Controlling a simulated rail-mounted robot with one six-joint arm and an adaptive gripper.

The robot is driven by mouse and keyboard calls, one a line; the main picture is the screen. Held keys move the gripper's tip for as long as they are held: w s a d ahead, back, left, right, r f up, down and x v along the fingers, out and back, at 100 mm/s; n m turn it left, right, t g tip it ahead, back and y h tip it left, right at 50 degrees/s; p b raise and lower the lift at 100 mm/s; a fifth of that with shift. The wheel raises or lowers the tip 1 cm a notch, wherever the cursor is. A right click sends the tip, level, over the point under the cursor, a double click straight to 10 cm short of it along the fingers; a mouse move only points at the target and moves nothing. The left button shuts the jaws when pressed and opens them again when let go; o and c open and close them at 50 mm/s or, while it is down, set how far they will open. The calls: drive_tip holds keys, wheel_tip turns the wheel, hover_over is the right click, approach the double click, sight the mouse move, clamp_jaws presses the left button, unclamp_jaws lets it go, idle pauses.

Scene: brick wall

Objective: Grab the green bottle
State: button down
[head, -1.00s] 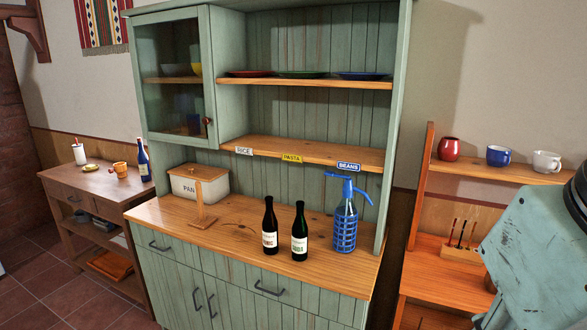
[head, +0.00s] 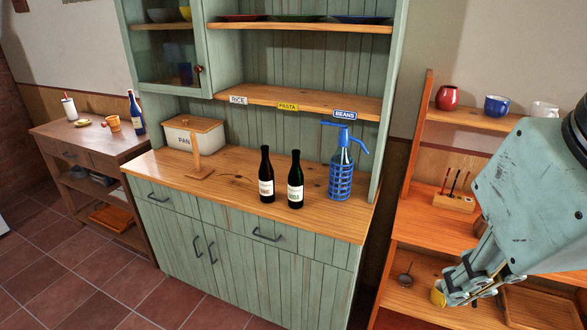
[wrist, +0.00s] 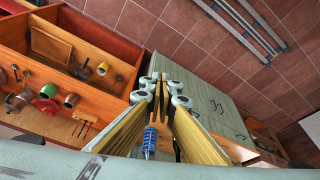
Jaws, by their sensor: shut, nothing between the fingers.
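Two dark bottles with white labels stand upright side by side on the wooden counter of the green cupboard in the head view. The right one (head: 295,182) looks dark green; the left one (head: 266,177) looks nearly black. A sliver of a green bottle shows in the wrist view (wrist: 177,150), mostly hidden behind my gripper. My gripper (wrist: 160,92) is shut and empty, its fingers together. In the head view my gripper (head: 462,285) hangs at the lower right, in front of the orange shelf unit and well apart from the bottles.
A blue siphon bottle (head: 341,170) stands just right of the green bottle. A bread box (head: 193,137) and a wooden stand (head: 198,162) are left on the counter. The cupboard's shelf (head: 300,102) overhangs behind. A blue bottle (head: 136,112) stands on the left side table.

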drive_tip(key=c, duration=3.4)
unclamp_jaws()
drive_tip(key=o, duration=1.6)
drive_tip(key=shift+w+r, duration=0.1)
